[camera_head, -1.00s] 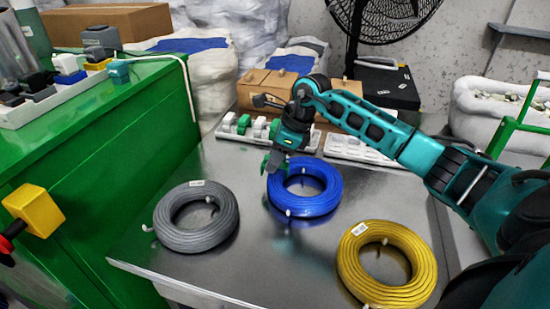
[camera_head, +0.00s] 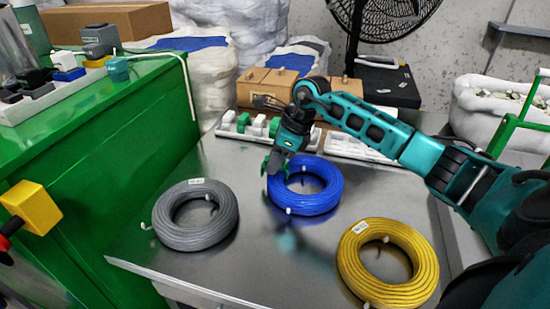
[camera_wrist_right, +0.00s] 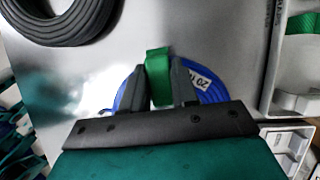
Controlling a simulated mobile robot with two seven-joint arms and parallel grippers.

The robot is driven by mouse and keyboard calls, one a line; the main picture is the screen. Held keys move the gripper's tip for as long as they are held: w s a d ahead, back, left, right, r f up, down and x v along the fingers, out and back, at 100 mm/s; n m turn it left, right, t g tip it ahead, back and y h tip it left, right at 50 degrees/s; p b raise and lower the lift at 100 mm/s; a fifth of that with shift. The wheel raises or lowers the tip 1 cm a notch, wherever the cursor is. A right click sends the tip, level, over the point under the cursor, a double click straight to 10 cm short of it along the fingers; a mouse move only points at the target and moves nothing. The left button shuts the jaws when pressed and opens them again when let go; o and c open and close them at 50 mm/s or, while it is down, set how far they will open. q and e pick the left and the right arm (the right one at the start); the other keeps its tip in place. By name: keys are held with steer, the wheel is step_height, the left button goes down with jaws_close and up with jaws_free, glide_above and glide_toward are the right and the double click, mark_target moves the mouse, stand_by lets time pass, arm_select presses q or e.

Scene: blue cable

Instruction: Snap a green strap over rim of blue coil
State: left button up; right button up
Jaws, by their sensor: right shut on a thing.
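The blue coil (camera_head: 318,188) lies flat on the metal table, between a grey coil and a yellow coil. My right gripper (camera_head: 272,168) is over the coil's left rim, pointing down. In the right wrist view my right gripper (camera_wrist_right: 159,82) is shut on a green strap (camera_wrist_right: 158,62), which sits between its fingers in front of the blue coil (camera_wrist_right: 205,90). A white label shows on the coil there. I cannot tell whether the strap touches the rim. My left gripper is not in view.
The grey coil (camera_head: 225,222) lies to the left and the yellow coil (camera_head: 425,268) to the right front. A white tray (camera_head: 228,131) with green and white pieces stands behind, beside another white tray (camera_head: 350,146). A green cabinet (camera_head: 120,150) borders the left.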

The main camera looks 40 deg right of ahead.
steer(key=shift+f, duration=0.4)
steer(key=shift+f+b, duration=0.15)
steer(key=shift+b, duration=0.15)
steer(key=shift+r, duration=0.2)
steer(key=shift+r+p, duration=0.4)
steer(key=shift+p, duration=0.1)
stand_by(0.7)
steer(key=shift+f+b, duration=0.3)
steer(key=shift+f, duration=0.1)
stand_by(0.5)
steer(key=o, duration=1.2)
